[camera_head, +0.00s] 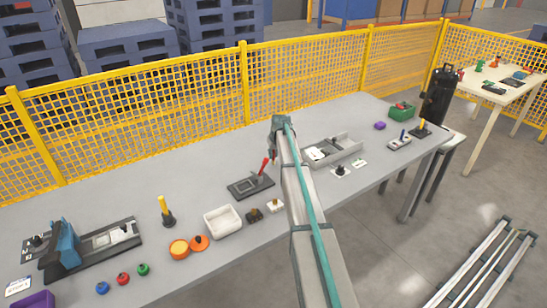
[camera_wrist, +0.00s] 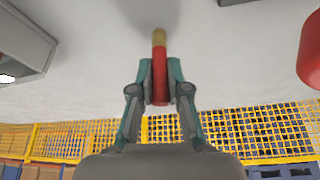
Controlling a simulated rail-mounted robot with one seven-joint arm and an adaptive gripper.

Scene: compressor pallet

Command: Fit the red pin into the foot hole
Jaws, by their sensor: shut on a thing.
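My gripper (camera_head: 275,150) is above the middle of the grey table, seen from behind in the head view. In the wrist view my gripper (camera_wrist: 160,88) is shut on the red pin (camera_wrist: 160,78), one finger on each side. The pin has a yellowish end (camera_wrist: 159,38) that points away from the fingers, toward the top of the picture. In the head view I cannot make out the pin apart from the gripper. I cannot pick out the foot hole in either view.
A red lever (camera_head: 264,166) stands on a dark plate (camera_head: 241,190) close left of the gripper; it looms at right in the wrist view (camera_wrist: 312,50). A grey tray (camera_head: 350,155) lies to the right. A white bin (camera_head: 222,222) is nearer. Yellow fence (camera_head: 200,110) runs behind.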

